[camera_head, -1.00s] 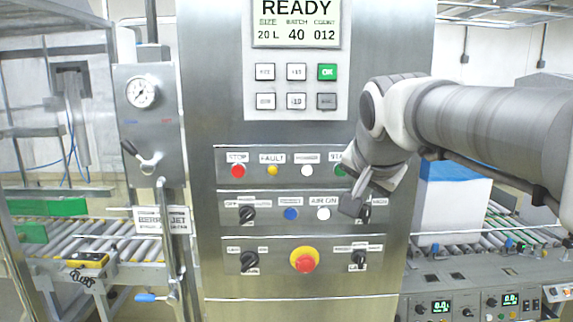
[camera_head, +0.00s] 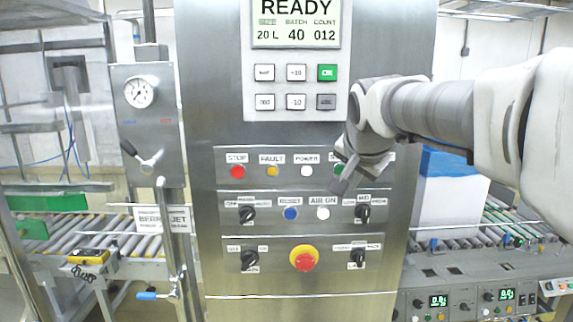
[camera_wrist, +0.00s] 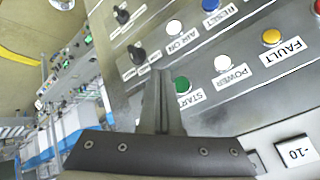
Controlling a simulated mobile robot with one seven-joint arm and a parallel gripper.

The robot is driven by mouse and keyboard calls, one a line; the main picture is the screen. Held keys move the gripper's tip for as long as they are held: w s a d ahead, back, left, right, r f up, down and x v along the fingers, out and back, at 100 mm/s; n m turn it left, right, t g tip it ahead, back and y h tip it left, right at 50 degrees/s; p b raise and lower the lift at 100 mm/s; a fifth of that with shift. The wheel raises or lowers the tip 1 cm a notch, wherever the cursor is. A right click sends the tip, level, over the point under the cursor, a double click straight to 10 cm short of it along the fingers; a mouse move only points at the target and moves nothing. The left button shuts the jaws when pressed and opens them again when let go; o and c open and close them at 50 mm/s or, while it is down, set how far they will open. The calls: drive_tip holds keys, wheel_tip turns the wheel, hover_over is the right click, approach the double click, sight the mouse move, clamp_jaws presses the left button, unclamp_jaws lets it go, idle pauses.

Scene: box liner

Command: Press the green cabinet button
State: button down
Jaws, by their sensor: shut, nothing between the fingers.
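The green START button (camera_head: 339,169) is in the top button row of the steel cabinet (camera_head: 205,200), partly covered by my gripper in the head view. In the wrist view the green button (camera_wrist: 182,85) shows clearly, with its START label below it. My gripper (camera_head: 338,186) is shut and empty, in front of the panel. In the head view its tip overlaps the panel just below the green button. In the wrist view the shut fingertips (camera_wrist: 157,72) appear just left of the button. I cannot tell how large the gap to the panel is.
A red STOP button (camera_head: 238,171), yellow FAULT button (camera_head: 272,171) and white POWER button (camera_head: 306,171) share the row. Below are a blue RESET button (camera_head: 291,213), a white AIR ON button (camera_head: 323,213), knobs and a red emergency button (camera_head: 304,258). A green OK key (camera_head: 327,73) sits above.

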sight(341, 171)
drive_tip(key=shift+w+p, duration=0.5)
drive_tip(key=shift+w, duration=1.55)
idle(0.5)
drive_tip(key=shift+w, duration=0.45)
